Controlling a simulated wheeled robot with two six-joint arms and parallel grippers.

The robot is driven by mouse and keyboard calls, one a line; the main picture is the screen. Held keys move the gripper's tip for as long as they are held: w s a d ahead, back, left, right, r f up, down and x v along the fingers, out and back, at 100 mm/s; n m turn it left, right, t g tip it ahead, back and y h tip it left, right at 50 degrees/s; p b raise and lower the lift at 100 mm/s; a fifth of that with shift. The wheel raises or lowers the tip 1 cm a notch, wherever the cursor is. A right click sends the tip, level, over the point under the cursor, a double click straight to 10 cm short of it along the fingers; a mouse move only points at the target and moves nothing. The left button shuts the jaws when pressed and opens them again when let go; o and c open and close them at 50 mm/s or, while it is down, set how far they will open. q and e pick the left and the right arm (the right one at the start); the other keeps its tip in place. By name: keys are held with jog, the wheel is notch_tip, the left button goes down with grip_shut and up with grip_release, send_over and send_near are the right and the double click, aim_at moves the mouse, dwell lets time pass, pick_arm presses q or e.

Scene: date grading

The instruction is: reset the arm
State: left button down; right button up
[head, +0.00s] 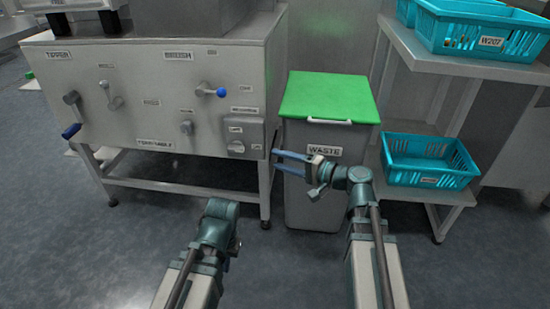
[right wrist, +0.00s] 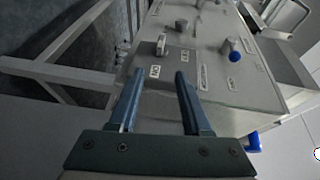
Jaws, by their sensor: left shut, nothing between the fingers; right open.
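My right gripper (head: 275,160) is open in the head view, its blue fingers pointing left in front of the waste bin. In the right wrist view its two fingers (right wrist: 160,74) stand apart with nothing between them, and the machine's front panel lies beyond. My left arm (head: 216,230) comes up from the bottom of the head view over the floor. Its wrist end is bent away, and its fingers are hidden.
The grey machine (head: 150,125) with knobs and levers stands at the left. The grey waste bin (head: 310,205) has a green lid (head: 330,97). A teal crate (head: 430,180) sits on the lower shelf at right, with another crate (head: 480,53) above. Floor at the lower left is clear.

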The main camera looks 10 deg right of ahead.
dwell(0.4)
jog(key=s+a+f+n+g+h+p, duration=0.3)
jog(key=s+a+n+g+h+p, duration=0.65)
jog(key=s+p, duration=0.45)
jog(key=s+d+r+n+g+h+p, duration=0.25)
jog(key=s+r+h+p, duration=0.2)
jog(key=p, duration=0.25)
notch_tip(320, 180, up, 36)
jog(key=p, duration=3.6)
jog(key=shift+r+m+t, duration=0.25)
jog(key=shift+m+t, duration=0.05)
jog(key=shift+t, duration=0.1)
